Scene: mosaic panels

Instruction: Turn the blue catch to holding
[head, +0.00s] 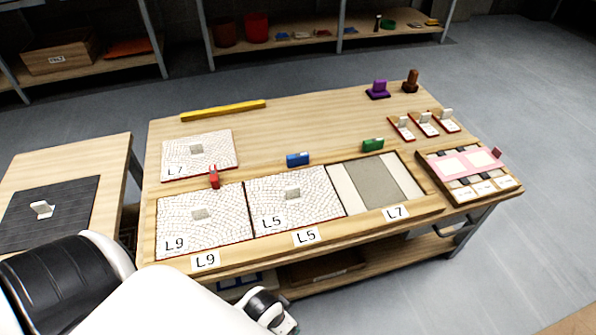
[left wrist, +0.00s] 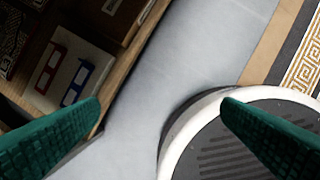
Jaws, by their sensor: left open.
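The blue catch (head: 297,159) sits at the back edge of the L5 panel (head: 323,206) in the head view. Its long side lies along that edge, and it does not appear to reach over the panel. The L5 panel lies in the middle bay of the frame, with a small grey handle (head: 292,194) on top. My left gripper (left wrist: 162,103) is open and empty, low over the floor beside the table, well away from the catch. My left arm fills the lower left of the head view. My right gripper is in neither view.
A red catch (head: 214,180) points across the edge of the L9 panel (head: 178,232). A green catch (head: 373,145) lies along the back of the empty L7 bay (head: 375,183). The loose L7 panel (head: 222,162) lies behind. A yellow bar (head: 223,111) lies farther back.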

